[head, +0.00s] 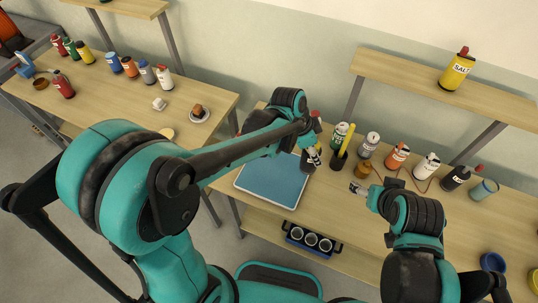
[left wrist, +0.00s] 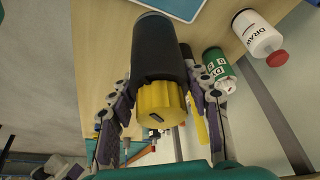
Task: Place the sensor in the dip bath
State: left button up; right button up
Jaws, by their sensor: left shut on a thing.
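My left gripper (head: 314,156) is shut on a black cylinder with a yellow end (left wrist: 158,50), seen large between the fingers in the left wrist view. In the head view its dark body (head: 307,163) is partly hidden by the gripper, by the right edge of the blue tray. I cannot tell whether it touches the table. No label marks it as the sensor, and I cannot tell which vessel is the dip bath. My right gripper (head: 360,188) is over the table's front part, apart from the bottles; its jaw opening is too small to judge.
A black cup (head: 337,161) holding a yellow stick (head: 346,138) stands just right of my left gripper. Beside it are a green bottle (head: 339,134), an amber jar (head: 362,169) and several capped bottles. The blue tray (head: 272,180) looks empty. A shelf (head: 400,77) overhangs the back.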

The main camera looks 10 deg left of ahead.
pick_arm(q)
jog(key=shift+w+a+f+b, duration=0.15)
jog(key=shift+a+f+b, duration=0.5)
jog(key=shift+a+f, duration=1.2)
jog(key=shift+w+a+f+b, duration=0.2)
jog(key=shift+a+f+b, duration=0.5)
jog(key=shift+a+f, duration=1.15)
jog(key=shift+w+a+f+b, duration=0.15)
jog(key=shift+a+f+b, duration=0.5)
jog(key=shift+a+f, duration=1.15)
jog(key=shift+a+r, duration=0.1)
jog(key=shift+r, duration=0.05)
jog(key=shift+s, duration=0.1)
jog(key=shift+f, duration=0.2)
jog(key=o, duration=1.3)
jog(key=shift+c, duration=0.2)
jog(key=shift+r, duration=0.1)
